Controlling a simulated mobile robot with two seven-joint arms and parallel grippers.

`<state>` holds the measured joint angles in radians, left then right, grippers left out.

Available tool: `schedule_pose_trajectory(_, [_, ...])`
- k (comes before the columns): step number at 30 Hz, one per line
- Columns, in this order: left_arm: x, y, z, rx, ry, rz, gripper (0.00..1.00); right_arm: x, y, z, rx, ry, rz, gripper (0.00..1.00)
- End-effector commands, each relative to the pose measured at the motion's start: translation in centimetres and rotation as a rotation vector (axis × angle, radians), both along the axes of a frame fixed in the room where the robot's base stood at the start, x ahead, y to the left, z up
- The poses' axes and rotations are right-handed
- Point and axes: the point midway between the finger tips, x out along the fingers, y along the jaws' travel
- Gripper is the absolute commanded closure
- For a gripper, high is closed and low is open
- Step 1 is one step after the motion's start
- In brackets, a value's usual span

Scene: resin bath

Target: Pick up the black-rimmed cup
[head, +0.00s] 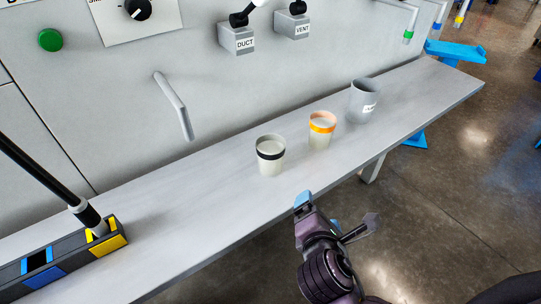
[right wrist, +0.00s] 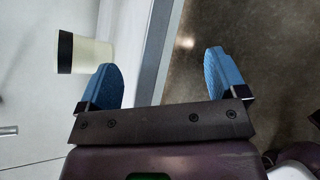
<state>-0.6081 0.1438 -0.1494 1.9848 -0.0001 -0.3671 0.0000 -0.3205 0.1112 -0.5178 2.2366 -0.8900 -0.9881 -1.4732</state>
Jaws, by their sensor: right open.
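The black-rimmed cup (head: 271,160) is cream with a black band and stands upright on the grey bench, left of the orange-rimmed cup (head: 321,132). My right gripper (head: 333,212) is at the bench's front edge, to the right of and nearer than the black-rimmed cup. In the right wrist view my right gripper (right wrist: 164,78) is open and empty. Its blue fingers straddle the bench edge. The black-rimmed cup (right wrist: 90,55) is beyond the left finger, outside the gap, and the finger partly overlaps it. My left gripper is not in view.
A grey labelled cup (head: 363,102) stands right of the orange-rimmed cup. A dark rack (head: 72,262) with blue and yellow slots sits at the bench's left end. The bench (head: 190,205) is clear between rack and cups.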

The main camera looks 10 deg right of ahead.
Motion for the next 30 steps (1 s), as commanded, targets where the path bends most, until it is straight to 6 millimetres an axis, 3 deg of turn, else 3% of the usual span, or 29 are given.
schedule_pose_trajectory(9, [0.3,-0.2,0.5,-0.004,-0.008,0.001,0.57,2.0,6.0,4.5,-0.634,-0.105,0.256,0.09])
schedule_pose_trajectory(13, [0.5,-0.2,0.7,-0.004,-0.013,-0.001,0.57,2.1,7.7,5.7,-0.819,-0.137,0.304,0.09])
schedule_pose_trajectory(17, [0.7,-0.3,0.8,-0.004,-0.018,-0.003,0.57,2.5,8.5,6.3,-0.903,-0.152,0.322,0.09])
schedule_pose_trajectory(30, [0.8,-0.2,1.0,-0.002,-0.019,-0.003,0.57,7.5,7.8,6.3,-0.914,-0.151,0.323,0.09])
